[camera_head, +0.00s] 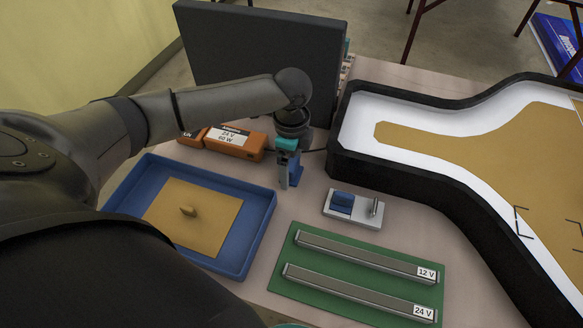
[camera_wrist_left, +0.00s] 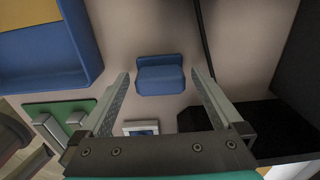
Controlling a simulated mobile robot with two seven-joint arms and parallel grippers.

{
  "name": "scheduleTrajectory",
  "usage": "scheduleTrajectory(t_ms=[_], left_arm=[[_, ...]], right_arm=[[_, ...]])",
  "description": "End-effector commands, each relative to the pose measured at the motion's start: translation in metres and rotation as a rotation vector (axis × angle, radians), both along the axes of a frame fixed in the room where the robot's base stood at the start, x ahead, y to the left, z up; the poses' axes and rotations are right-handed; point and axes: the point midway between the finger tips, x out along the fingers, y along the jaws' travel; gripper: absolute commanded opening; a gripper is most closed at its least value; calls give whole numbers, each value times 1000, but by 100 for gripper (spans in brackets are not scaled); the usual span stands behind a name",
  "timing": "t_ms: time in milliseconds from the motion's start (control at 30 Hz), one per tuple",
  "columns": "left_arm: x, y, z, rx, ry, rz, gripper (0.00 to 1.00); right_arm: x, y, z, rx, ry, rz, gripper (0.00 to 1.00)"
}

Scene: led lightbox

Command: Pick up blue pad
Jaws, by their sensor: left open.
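A blue pad (camera_head: 297,178) stands on the table just right of the blue tray, partly hidden behind my left gripper (camera_head: 284,178). In the left wrist view the blue pad (camera_wrist_left: 160,76) shows as a small block with a raised back, centred between the two fingertips. My left gripper is open, pointing down, with visible gaps on both sides of the pad. My right gripper is not in view.
A blue tray (camera_head: 266,215) holding a tan sheet lies to the left. An orange power unit (camera_head: 245,150) and a dark upright panel (camera_head: 240,50) stand behind. A green board (camera_head: 345,278) with two metal bars lies in front. A black-walled lightbox (camera_head: 425,178) is on the right.

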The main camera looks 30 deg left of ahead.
Motion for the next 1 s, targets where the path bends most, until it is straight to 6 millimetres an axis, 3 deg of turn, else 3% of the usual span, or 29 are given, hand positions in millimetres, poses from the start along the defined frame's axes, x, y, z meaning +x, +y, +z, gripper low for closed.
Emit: scheduleTrajectory(t_ms=[67, 833, 1000], left_arm=[[0, 0, 1, 0, 0, 0, 100], [0, 0, 1, 0, 0, 1, 13], [0, 0, 1, 0, -1, 1, 13]], right_arm=[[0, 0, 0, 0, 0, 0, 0], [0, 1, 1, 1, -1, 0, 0], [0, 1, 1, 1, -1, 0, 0]])
